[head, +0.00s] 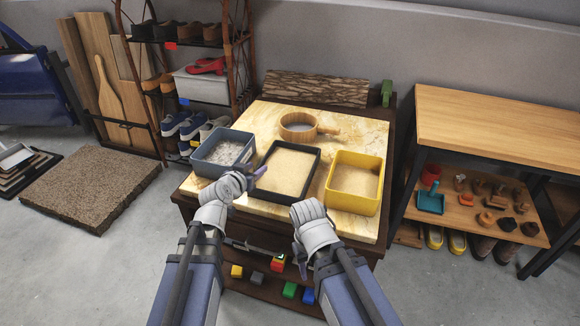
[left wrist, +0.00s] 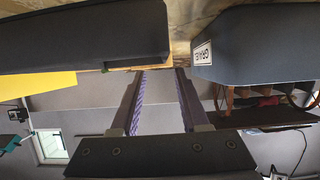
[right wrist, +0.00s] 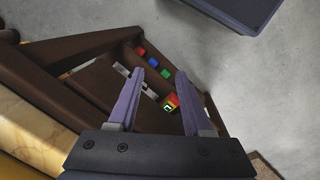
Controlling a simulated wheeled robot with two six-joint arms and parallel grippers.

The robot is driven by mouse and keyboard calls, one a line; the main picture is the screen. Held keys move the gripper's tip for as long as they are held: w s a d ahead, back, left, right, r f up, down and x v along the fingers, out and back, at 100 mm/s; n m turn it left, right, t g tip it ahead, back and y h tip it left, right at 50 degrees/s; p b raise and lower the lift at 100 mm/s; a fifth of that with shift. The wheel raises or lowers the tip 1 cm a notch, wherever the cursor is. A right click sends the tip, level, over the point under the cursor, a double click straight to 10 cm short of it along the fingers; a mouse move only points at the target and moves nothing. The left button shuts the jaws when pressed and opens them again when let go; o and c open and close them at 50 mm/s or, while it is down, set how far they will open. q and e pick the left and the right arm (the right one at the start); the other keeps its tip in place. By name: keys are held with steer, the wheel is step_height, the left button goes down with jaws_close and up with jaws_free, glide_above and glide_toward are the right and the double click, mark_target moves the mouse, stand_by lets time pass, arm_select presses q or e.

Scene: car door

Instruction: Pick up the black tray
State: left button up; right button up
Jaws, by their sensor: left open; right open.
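The black tray (head: 312,178), filled with sand-coloured material, rests on the stone-topped table between a grey-blue bin (head: 221,150) and a yellow bin (head: 354,181). My left gripper (head: 256,178) is open at the tray's left side, by the gap to the grey-blue bin. In the left wrist view the tray's dark wall (left wrist: 85,40) is at upper left and the bin marked gravel (left wrist: 255,45) at upper right; the open fingers (left wrist: 160,75) point between them, empty. My right gripper (right wrist: 158,80) is open and empty, in front of the table's front edge, over the lower shelf.
A wooden pan (head: 298,126) stands behind the tray on the table (head: 245,112). Coloured blocks (head: 290,290) lie on the lower shelf. A wooden workbench (head: 500,125) stands at right, a shoe rack (head: 190,85) at back left. The floor around the table's left is open.

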mark_target(262, 161)
arm_select(q)
steer(key=shift+w, duration=0.15)
steer(key=shift+b+x, duration=0.55)
steer(key=shift+x, duration=0.8)
steer(key=x, duration=0.1)
steer(key=b+x, duration=0.1)
steer(key=x, duration=0.1)
steer(key=b+x, duration=0.1)
steer(key=x, duration=0.1)
steer(key=shift+w+a+f, duration=0.1)
steer(key=shift+w+a, duration=0.05)
steer(key=shift+a, duration=0.15)
steer(key=shift+c, duration=0.3)
jaws_close()
